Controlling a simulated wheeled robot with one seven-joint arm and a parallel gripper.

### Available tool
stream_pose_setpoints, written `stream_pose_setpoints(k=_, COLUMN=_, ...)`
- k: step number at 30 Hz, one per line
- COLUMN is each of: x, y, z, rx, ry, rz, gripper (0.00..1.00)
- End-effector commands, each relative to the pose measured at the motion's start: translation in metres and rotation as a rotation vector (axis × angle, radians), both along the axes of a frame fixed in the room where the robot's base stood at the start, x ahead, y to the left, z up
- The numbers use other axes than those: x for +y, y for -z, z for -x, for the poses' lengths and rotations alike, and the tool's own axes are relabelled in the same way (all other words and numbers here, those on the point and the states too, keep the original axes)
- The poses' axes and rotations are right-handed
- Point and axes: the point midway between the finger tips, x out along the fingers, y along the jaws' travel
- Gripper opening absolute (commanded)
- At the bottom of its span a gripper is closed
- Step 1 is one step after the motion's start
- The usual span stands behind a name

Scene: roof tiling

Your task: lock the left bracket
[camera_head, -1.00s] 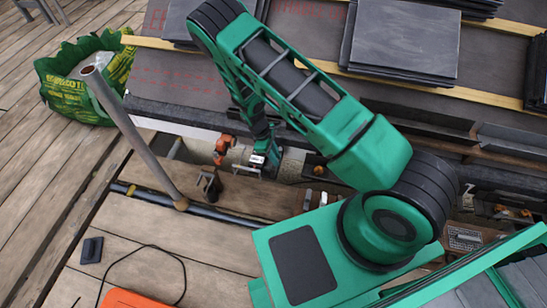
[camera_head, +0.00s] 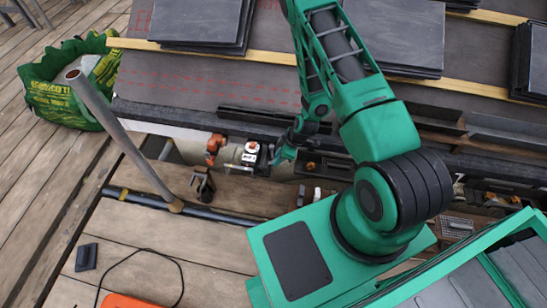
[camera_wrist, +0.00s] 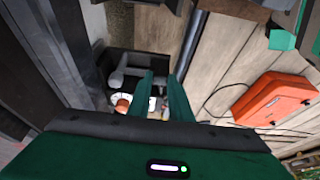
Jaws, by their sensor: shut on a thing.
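The left bracket (camera_head: 250,153) is a small fitting with a white and red top at the roof's lower edge, in the middle of the head view. In the wrist view a dark grey fitting (camera_wrist: 125,72) shows just left of the fingers. My gripper (camera_head: 274,154) reaches down to the bracket's right side. In the wrist view its two green fingers (camera_wrist: 163,90) stand close together, shut on a part of the bracket that they mostly hide. I cannot tell the lock's state.
An orange clamp-like part (camera_head: 213,148) sits left of the bracket. A grey pipe (camera_head: 125,135) leans near a green bag (camera_head: 62,92). Slate stacks (camera_head: 395,35) lie on the roof above. An orange case (camera_wrist: 275,100) lies on the planks.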

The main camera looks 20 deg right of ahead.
Motion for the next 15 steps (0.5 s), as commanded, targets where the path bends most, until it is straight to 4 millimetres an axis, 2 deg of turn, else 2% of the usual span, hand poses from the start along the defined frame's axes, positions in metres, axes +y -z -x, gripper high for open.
stream_pose_setpoints(k=1, x=-0.01, y=0.003, z=-0.002, rx=-0.024, ry=0.014, rz=-0.018, gripper=0.0)
stream_pose_setpoints(k=15, x=-0.022, y=0.02, z=0.006, rx=-0.204, ry=0.013, rz=-0.28, gripper=0.0)
